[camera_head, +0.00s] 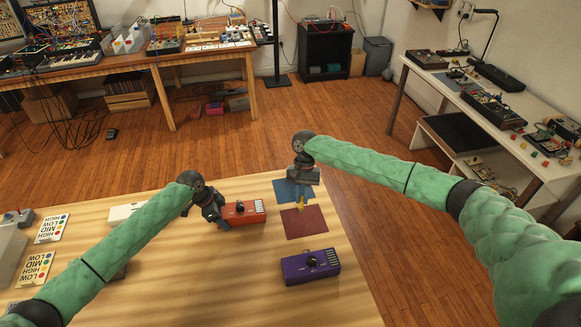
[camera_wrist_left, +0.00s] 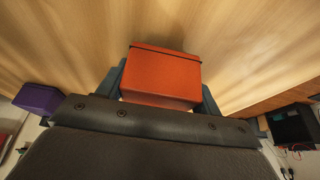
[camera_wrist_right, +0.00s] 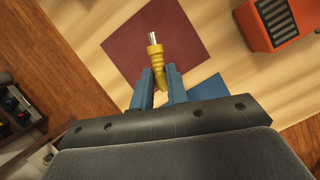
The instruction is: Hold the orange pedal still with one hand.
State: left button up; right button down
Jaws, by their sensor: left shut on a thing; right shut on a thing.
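The orange pedal (camera_head: 244,211) stands on the wooden table. My left gripper (camera_head: 222,214) is shut on its left end, and in the left wrist view the pedal (camera_wrist_left: 160,78) sits between the two blue fingers. My right gripper (camera_head: 301,190) is over the blue and dark red squares, right of the orange pedal and apart from it. In the right wrist view it is shut on a yellow plug (camera_wrist_right: 155,58) with a silver metal tip. The orange pedal's slotted end (camera_wrist_right: 272,22) shows at the upper right there.
A purple pedal (camera_head: 310,265) with a black knob stands nearer on the table. A dark red square (camera_head: 305,223) and a blue square (camera_head: 286,192) lie flat on the table. A white box (camera_head: 125,212) and label cards (camera_head: 52,229) are at the left.

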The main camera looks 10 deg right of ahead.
aim_at(302, 206)
jog(key=s+t+h, duration=0.1)
jog(key=s+a+n+h, duration=0.1)
jog(key=s, duration=0.1)
jog(key=shift+f+t, duration=0.1)
jog(key=shift+t, duration=0.3)
jog(key=w+r+n+t, duration=0.1)
jog(key=w+r+n+t+h, duration=0.1)
jog(key=r, duration=0.1)
jog(key=shift+a, duration=0.2)
jog(key=shift+t, duration=0.3)
jog(key=shift+d+f, duration=0.1)
jog(key=shift+f, duration=2.9)
jog(key=c, duration=1.3)
grip_release()
